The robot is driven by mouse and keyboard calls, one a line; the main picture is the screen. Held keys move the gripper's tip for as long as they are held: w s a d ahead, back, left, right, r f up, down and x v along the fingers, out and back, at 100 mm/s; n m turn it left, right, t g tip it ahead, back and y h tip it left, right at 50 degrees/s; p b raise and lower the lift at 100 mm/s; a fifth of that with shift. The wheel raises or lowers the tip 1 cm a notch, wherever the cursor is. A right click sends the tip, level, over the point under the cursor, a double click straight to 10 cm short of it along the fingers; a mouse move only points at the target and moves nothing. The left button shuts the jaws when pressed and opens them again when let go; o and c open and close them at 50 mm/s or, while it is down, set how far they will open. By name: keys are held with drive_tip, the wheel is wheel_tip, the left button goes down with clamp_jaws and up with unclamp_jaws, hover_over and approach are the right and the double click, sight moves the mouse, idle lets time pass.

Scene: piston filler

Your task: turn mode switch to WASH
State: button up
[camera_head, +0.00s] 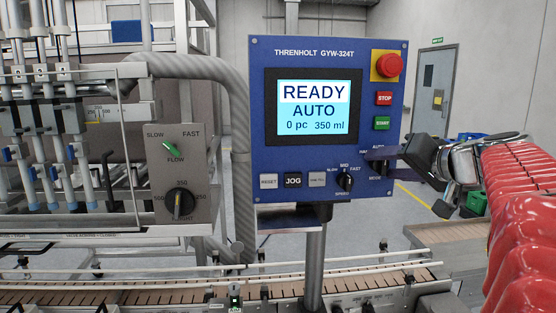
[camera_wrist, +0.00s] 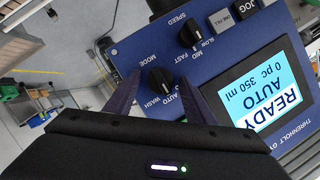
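The mode switch is a black round knob (camera_wrist: 160,80) at the corner of the blue panel (camera_head: 330,60), seen rotated in the wrist view. The labels MODE, WASH and AUTO show around it; I cannot clearly make out its pointer. The screen (camera_head: 314,107) reads READY, AUTO, 0 pc, 350 ml. My gripper (camera_wrist: 160,71) is open, with one dark finger on each side of the knob; I cannot tell whether either touches it. In the head view my gripper (camera_head: 383,160) reaches the panel's lower right from the right and mostly hides the knob.
START (camera_head: 382,123), STOP (camera_head: 384,98) and the red emergency button (camera_head: 389,65) are above. A conveyor (camera_head: 180,295) runs below. A grey flow control box (camera_head: 178,180) stands left.

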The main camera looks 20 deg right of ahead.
drive_tip(key=shift+d, duration=0.1)
drive_tip(key=c, duration=0.9)
drive_tip(key=shift+c, duration=0.2)
drive_tip(key=m, duration=0.1)
drive_tip(key=m+t+y, duration=0.1)
drive_tip(key=m, duration=0.1)
drive_tip(key=shift+d+f, duration=0.1)
drive_tip(key=shift+f, duration=0.15)
drive_tip(key=m+t, duration=0.1)
drive_tip(key=m, duration=0.1)
drive_tip(key=m+y, duration=0.1)
drive_tip(key=m, duration=0.1)
drive_tip(key=shift+f+t, duration=0.2)
drive_tip(key=shift+t, duration=0.2)
drive_tip(key=o, duration=1)
drive_tip(key=shift+r, duration=0.1)
drive_tip(key=shift+o, duration=0.2)
drive_tip(key=shift+s, duration=0.2)
